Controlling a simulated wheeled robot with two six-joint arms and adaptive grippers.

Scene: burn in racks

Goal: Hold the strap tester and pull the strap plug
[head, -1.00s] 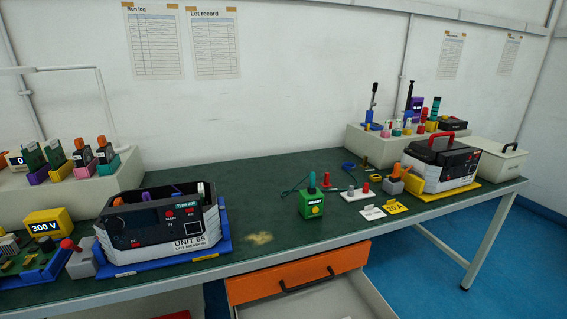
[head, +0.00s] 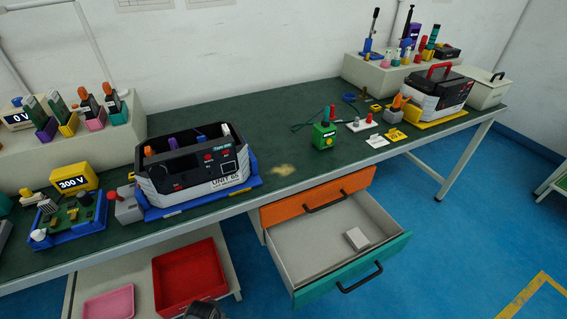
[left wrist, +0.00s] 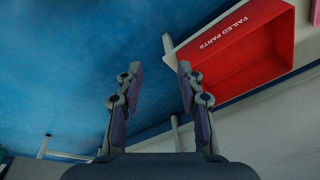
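A small green box (head: 324,136) stands upright on the bench near its front edge; I take it to be the strap tester. Two plugs or knobs, a red one (head: 332,112) and a teal one, stand on its top. A thin dark cable (head: 301,126) lies on the bench behind it. I cannot tell which piece is the strap plug. My left gripper (left wrist: 160,75) is open and empty in the left wrist view, above the floor and beside the red bin. A dark part of it may show at the bottom edge of the head view. My right gripper is not in view.
An open drawer (head: 373,205) with a teal front juts out below the bench. A red bin (head: 187,279) and a pink tray (head: 108,303) sit on the lower shelf. A black Unit 65 case (head: 190,170) stands left of the green box.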

